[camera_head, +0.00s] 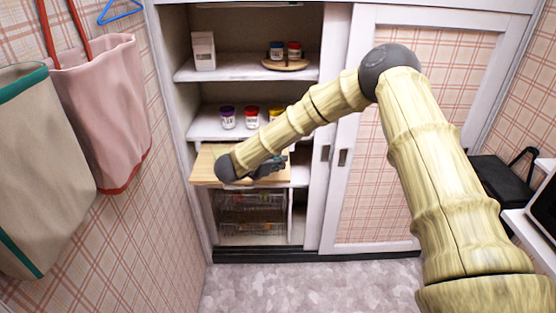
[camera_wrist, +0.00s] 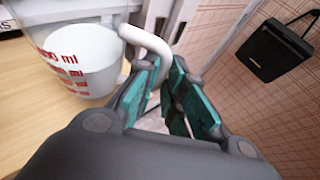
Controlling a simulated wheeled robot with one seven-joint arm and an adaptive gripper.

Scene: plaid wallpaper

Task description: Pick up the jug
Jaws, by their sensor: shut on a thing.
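The jug (camera_wrist: 85,60) is a translucent white measuring jug with red "ml" markings. In the wrist view it is at the upper left, over a light wooden surface. Its white handle (camera_wrist: 148,42) reaches down between the teal-padded fingers of my gripper (camera_wrist: 168,90), which is shut on it. I cannot tell whether the jug's base touches the wood. In the head view my gripper (camera_head: 275,166) is at the wooden pull-out board (camera_head: 205,166) of the cabinet, and my arm hides the jug there.
The shelf above holds several small jars (camera_head: 228,117). The top shelf holds a white carton (camera_head: 204,50) and a round wooden stand (camera_head: 284,65) with two jars. Wire baskets (camera_head: 250,215) are below the board. A sliding door (camera_head: 400,200) is at right. Bags (camera_head: 105,110) hang left.

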